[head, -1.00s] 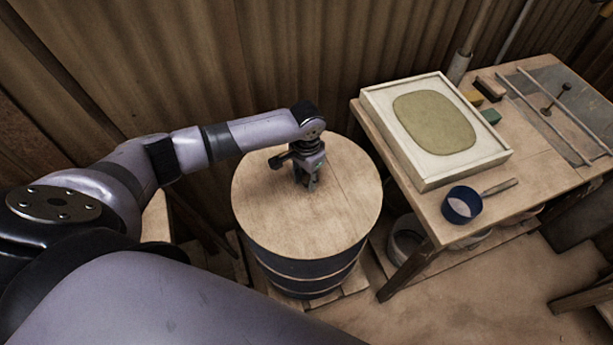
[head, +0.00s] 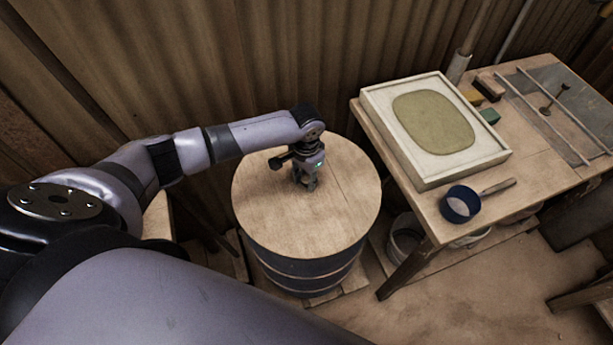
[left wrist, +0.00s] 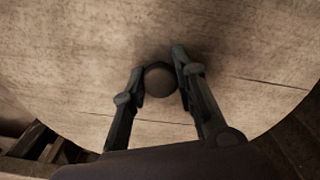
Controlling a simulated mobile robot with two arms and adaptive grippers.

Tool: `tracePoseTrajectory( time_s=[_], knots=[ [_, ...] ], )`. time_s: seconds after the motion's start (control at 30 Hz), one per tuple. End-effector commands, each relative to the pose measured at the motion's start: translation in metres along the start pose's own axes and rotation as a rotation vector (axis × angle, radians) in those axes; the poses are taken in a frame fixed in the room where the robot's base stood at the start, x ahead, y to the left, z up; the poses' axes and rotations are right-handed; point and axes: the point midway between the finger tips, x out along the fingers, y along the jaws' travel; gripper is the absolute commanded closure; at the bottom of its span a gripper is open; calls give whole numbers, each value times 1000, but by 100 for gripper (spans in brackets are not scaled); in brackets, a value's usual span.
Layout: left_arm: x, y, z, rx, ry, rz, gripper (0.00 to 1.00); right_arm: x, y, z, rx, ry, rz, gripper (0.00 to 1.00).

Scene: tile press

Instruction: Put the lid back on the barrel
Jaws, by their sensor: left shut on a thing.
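The round wooden lid (head: 340,215) lies over the top of the dark blue barrel (head: 305,272) and looks level. The lid also fills most of the left wrist view (left wrist: 70,70). A round dark knob (left wrist: 160,80) stands on the lid, between the fingers of my left gripper (left wrist: 160,82). My left gripper (head: 307,186) points down over the lid's middle and is shut on the knob. In the head view the gripper hides the knob. The rim contact between lid and barrel is too small to judge all round. My right gripper is in neither view.
A wooden table (head: 425,215) stands close to the barrel's right, holding a white-framed tray (head: 375,125) with a greenish slab, a blue pan (head: 460,205) and rods. A corrugated wall (head: 300,50) rises behind. The barrel stands on wooden slats (head: 325,297).

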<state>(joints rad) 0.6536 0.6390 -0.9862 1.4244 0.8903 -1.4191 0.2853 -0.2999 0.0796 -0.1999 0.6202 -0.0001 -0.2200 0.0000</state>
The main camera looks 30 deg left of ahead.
Motion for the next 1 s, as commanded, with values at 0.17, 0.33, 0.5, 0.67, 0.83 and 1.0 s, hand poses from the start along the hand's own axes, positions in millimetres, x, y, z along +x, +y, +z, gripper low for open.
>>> tracePoseTrajectory(
  time_s=[0.17, 0.33, 0.5, 0.67, 0.83, 1.0],
  knots=[
    [-1, 0, -1, 0, 3, 0, 100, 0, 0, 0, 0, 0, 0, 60],
    [-1, 0, -1, 0, 4, 0, 100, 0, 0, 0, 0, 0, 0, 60],
    [-2, 0, -1, 0, 4, 1, 100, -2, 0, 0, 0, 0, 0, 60],
    [-2, 0, -2, 0, 4, 1, 100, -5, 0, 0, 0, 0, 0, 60],
    [-2, 0, -2, 0, 4, 1, 100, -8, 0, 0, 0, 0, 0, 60],
    [-1, 0, -2, 0, 4, 1, 100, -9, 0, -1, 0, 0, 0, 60]
  ],
)
